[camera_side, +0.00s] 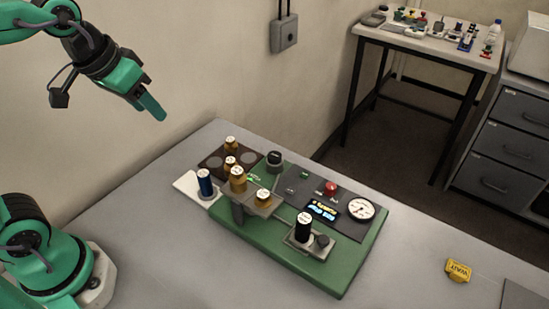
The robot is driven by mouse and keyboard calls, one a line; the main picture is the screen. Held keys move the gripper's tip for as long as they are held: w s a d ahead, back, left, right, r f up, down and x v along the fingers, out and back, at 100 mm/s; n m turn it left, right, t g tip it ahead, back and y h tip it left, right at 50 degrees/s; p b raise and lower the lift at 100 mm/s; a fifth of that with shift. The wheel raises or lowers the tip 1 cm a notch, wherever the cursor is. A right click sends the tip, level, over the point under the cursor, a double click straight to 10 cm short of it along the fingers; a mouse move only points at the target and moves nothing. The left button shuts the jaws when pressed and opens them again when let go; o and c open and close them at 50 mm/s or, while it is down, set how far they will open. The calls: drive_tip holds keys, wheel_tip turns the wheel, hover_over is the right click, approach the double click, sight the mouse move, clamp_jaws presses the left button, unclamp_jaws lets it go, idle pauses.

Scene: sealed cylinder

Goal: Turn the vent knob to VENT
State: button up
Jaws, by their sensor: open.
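A green apparatus (345,272) lies on the grey table. A black round knob (274,158) stands at its back edge. A smaller dark knob (321,241) sits on a grey bracket near the front, beside a black cylinder with a white top (304,227). The labels are too small to read, so I cannot tell which knob is the vent knob or where it points. My gripper (152,106) is open and empty, high at the upper left, well apart from the apparatus. One finger largely hides the other.
The apparatus carries a red button (330,188), a lit display (322,210) and a round gauge (361,209). Several amber vials (238,180) and a blue cylinder (205,183) stand at its left. A yellow WAIT tag (458,270) lies right.

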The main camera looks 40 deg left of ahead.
drive_tip(key=w+d+r+g, duration=0.1)
drive_tip(key=w+d, duration=0.4)
drive_tip(key=w, duration=0.3)
drive_tip(key=n+g, duration=0.2)
drive_tip(key=g, duration=0.2)
hover_over(331, 185)
wheel_tip(331, 185, down, 16)
drive_tip(key=shift+d+f, duration=0.1)
drive_tip(key=shift+f, duration=0.15)
drive_tip(key=shift+f, duration=0.1)
drive_tip(key=shift+f, duration=3.8)
drive_tip(key=shift+c, duration=0.5)
